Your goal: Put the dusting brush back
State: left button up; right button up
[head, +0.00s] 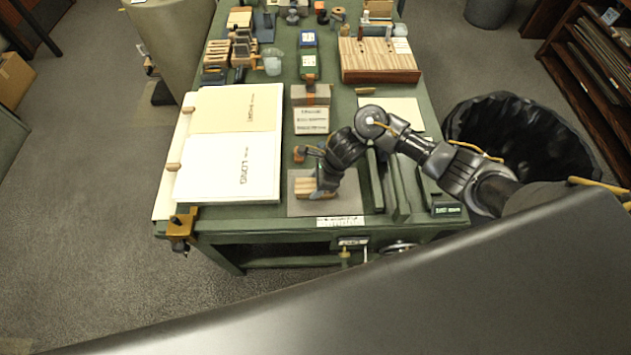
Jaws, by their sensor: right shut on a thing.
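My right gripper (318,173) reaches in from the right and is shut over the grey mat (343,208) at the table's near edge. It is shut on a small wooden thing with pale stripes (305,187), which looks like the dusting brush. The gripper hides part of it. It is low over the mat, and I cannot tell whether it touches it. A small orange-brown part (299,154) shows beside the gripper. My left gripper is not in view.
Large white boards (215,175) lie left of the mat, with a brass clamp (180,228) at the table corner. Small boxes (311,121) stand beyond the mat. A striped wooden block (378,62) is at the back right. A black-lined bin (520,135) stands right of the table.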

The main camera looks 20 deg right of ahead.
jog(key=shift+f, duration=0.1)
jog(key=shift+f, duration=0.1)
jog(key=o, duration=0.9)
jog(key=shift+r, duration=0.35)
jog(key=shift+b+v, duration=0.65)
jog(key=shift+v, duration=5.2)
jog(key=shift+f, duration=0.1)
